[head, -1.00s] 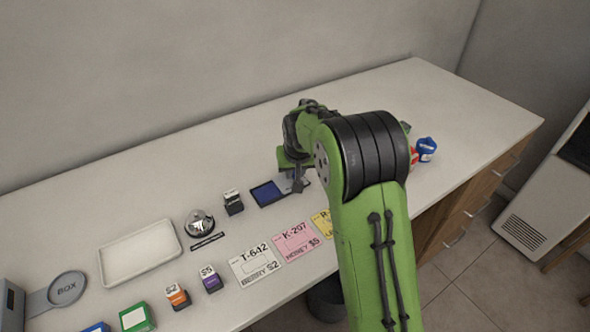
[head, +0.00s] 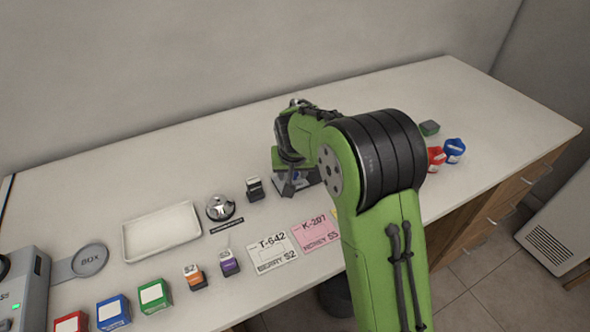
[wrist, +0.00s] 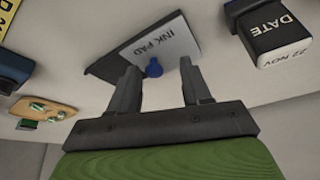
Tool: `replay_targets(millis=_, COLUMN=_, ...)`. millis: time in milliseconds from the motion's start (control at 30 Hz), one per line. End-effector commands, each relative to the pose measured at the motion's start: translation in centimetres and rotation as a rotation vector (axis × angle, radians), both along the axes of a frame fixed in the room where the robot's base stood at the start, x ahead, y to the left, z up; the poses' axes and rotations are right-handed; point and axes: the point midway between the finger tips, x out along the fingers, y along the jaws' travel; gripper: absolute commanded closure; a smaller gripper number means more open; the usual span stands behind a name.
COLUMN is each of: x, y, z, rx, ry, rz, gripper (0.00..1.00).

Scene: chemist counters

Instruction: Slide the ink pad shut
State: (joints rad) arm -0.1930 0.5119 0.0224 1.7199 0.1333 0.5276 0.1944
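The ink pad (wrist: 168,48) lies on the counter, with a light lid lettered INK PAD and a dark strip along its left side in the wrist view. A small blue knob (wrist: 153,69) stands at the lid's near edge. No blue pad surface shows in the wrist view. My gripper (wrist: 158,72) is open, one finger on each side of the knob. I cannot tell whether either finger touches it. In the head view my gripper (head: 287,190) hides most of the ink pad.
A date stamp (head: 254,189) stands just left of my gripper, with a bell (head: 220,207) and white tray (head: 125,242) beyond. Cards (head: 272,254) lie in front. Red (head: 436,157) and blue (head: 455,149) items sit right of my arm.

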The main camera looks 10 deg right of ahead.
Motion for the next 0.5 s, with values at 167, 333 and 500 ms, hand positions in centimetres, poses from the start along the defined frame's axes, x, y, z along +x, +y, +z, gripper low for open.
replay_targets(millis=167, x=0.0, y=-0.2, z=0.0, rx=-0.002, ry=0.0, rz=-0.004, gripper=0.52)
replay_targets(millis=333, x=-0.3, y=-0.2, z=1.0, rx=-0.002, ry=-0.002, rz=-0.004, gripper=0.52)
replay_targets(millis=500, x=-1.8, y=0.0, z=5.2, rx=-0.002, ry=-0.006, rz=-0.003, gripper=0.52)
